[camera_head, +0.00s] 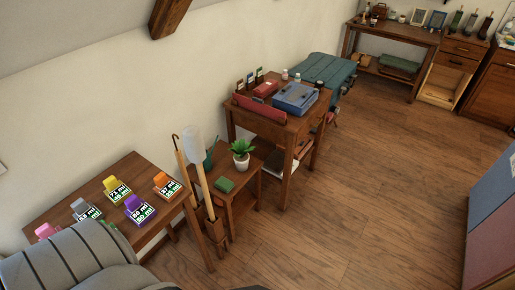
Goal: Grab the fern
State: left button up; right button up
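A small green leafy plant (242,147) in a white pot (241,162) stands upright on a low wooden side table (243,199). It is the only leafy plant I can make out, and its thick pointed leaves look more like a succulent than a fern. Neither of my grippers shows in the head view.
A green box (224,185) lies beside the pot. A wooden stand (216,229) with tall sticks is just left. A desk (299,128) with a blue case (295,98) stands behind right. A grey ribbed form (70,262) fills the lower left. The wooden floor (340,210) is clear.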

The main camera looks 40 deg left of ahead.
aim_at(241, 156)
jog(key=i, duration=3.35)
jog(key=u, duration=2.4)
